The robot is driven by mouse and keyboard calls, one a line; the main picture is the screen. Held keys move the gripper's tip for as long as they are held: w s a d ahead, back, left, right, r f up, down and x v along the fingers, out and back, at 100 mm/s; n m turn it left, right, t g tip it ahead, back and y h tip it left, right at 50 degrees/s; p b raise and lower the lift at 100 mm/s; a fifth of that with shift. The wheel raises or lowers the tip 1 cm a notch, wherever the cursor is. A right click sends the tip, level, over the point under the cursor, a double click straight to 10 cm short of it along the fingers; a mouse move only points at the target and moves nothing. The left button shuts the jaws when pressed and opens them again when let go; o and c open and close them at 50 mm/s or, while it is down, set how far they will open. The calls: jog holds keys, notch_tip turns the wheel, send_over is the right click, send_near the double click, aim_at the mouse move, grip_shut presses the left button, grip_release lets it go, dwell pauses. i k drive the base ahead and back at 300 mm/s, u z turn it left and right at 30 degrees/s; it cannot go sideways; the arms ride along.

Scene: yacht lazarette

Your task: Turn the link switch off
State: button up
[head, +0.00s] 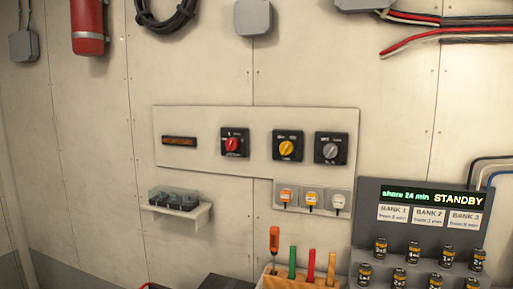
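Three rotary switches on black square plates sit in a row on a pale wall panel (205,158). The left one has a red knob (232,145), the middle one a yellow knob (286,148) and the right one a grey knob (331,151). Their small labels are too blurred to read, so I cannot tell which is the link switch or which setting each knob points to. My gripper is not in view.
A small amber display (179,141) is left of the switches. Below are several small socket boxes (312,200), a shelf (178,214) with dark items, a wooden tool holder (300,281) and a battery rack (420,195) reading "STANDBY". A red extinguisher (88,27) hangs upper left.

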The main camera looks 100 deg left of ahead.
aim_at(286, 146)
jog(key=u, duration=3.05)
jog(key=k, duration=0.65)
jog(key=u, duration=0.6)
jog(key=i, duration=0.75)
jog(key=u, duration=0.85)
jog(key=i, duration=1)
jog(key=z, duration=0.55)
jog(key=i, duration=1.05)
jog(key=z, duration=0.75)
